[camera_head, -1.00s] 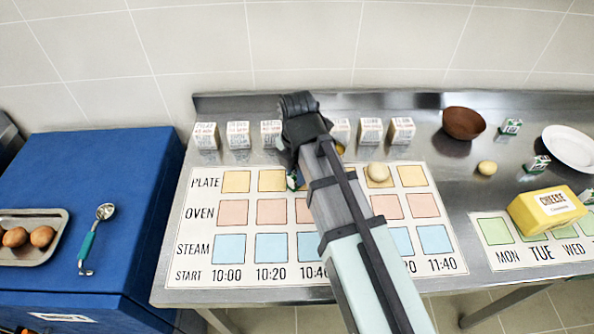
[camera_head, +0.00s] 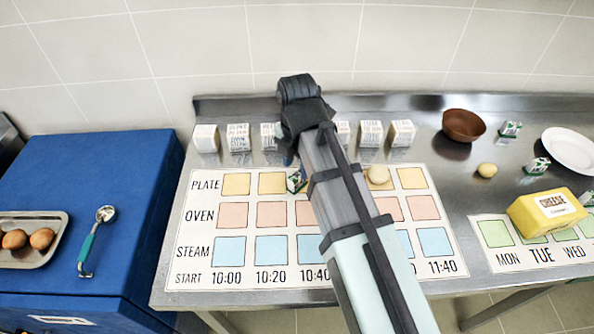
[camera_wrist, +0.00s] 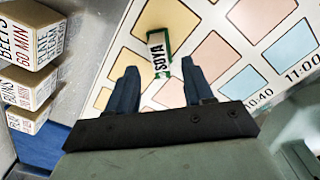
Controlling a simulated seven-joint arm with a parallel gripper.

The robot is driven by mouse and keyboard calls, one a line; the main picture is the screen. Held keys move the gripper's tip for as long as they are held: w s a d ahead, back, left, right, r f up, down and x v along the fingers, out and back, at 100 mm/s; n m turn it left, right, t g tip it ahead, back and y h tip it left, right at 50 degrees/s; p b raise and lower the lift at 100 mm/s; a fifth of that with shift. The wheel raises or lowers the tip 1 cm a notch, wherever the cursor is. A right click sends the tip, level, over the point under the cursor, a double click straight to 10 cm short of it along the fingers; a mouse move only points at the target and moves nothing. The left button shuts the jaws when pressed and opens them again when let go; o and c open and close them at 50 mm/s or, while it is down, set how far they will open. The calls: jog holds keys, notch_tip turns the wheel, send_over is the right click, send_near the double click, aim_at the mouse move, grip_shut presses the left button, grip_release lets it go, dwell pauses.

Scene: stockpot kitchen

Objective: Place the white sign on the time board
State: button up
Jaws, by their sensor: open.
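A small white sign with green edges, reading SOYA (camera_wrist: 157,52), rests on the time board (camera_head: 185,270) in the PLATE row. In the wrist view it covers part of a yellow square near the 10:40 column. It also shows in the head view (camera_head: 296,181), just left of my arm, partly hidden. My gripper (camera_wrist: 159,66) is open above the board, its fingertips on either side of the sign's lower end. I cannot tell whether they touch it. In the head view the fingers are hidden behind my arm.
White lettered blocks (camera_head: 238,137) stand along the back. To the right are a brown bowl (camera_head: 463,124), a white plate (camera_head: 570,150), two green-white signs (camera_head: 510,129) and a cheese block (camera_head: 548,210).

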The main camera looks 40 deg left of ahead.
aim_at(297, 174)
notch_tip(297, 174, up, 8)
dwell(0.4)
jog(key=shift+f, duration=0.1)
